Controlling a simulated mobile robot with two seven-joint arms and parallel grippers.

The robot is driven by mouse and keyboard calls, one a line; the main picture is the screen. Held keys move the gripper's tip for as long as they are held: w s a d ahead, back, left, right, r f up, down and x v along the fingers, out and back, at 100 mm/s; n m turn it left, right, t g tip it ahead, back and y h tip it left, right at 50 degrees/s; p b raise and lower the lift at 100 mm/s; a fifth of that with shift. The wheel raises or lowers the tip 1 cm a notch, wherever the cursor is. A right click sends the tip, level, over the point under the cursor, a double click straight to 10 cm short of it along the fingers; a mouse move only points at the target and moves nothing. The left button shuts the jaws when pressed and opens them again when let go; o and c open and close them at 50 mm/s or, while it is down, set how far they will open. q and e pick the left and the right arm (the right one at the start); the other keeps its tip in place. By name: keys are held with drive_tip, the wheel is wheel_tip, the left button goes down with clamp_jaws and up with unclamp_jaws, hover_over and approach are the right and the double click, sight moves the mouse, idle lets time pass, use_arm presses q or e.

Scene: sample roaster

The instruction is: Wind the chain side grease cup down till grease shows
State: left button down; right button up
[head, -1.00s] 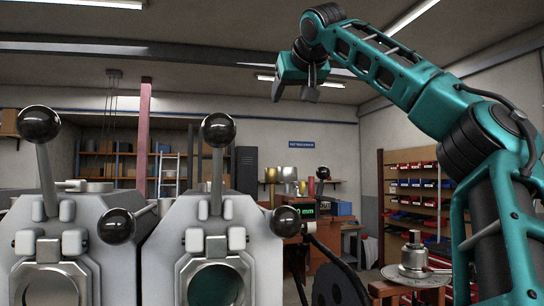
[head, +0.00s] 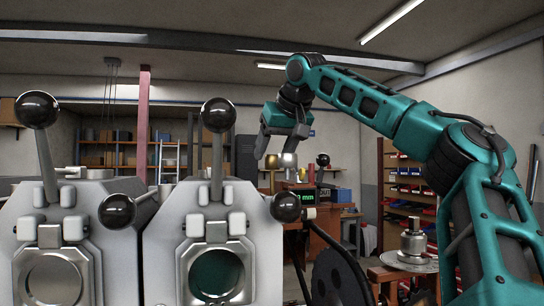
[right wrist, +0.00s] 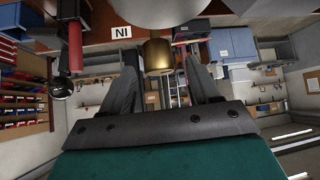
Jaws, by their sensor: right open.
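A brass cylinder, which looks like a grease cup (head: 270,174), stands behind the right roaster in the head view. In the right wrist view the brass cup (right wrist: 158,55) shows past and between my fingertips, apart from them. I see no chain beside it, and no grease shows on it. A silvery rounded piece (head: 289,160) stands just right of it in the head view. My right gripper (head: 275,149) is open and empty, pointing down above the cup; its two fingers also show in the right wrist view (right wrist: 163,85). My left gripper is out of view.
Two grey roaster fronts with black ball levers (head: 217,115) fill the lower left. A green display (head: 307,198) and a black wheel (head: 338,277) lie to the right. A metal canister (head: 413,244) stands on a stool. A red bar (right wrist: 75,45) shows near the fingers.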

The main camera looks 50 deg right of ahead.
drive_tip(key=shift+x, duration=1.1)
drive_tip(key=c, duration=1)
drive_tip(key=shift+r+m+g+h, duration=0.1)
drive_tip(key=shift+m+g+h, duration=0.25)
drive_tip(key=shift+m, duration=0.25)
drive_tip(key=shift+m+g+h, duration=0.65)
drive_tip(key=shift+m+h, duration=0.05)
drive_tip(key=shift+m, duration=0.5)
drive_tip(key=shift+m+g+h, duration=0.6)
drive_tip(key=shift+m+h, duration=0.05)
drive_tip(key=shift+m, duration=0.55)
drive_tip(key=shift+r, duration=0.1)
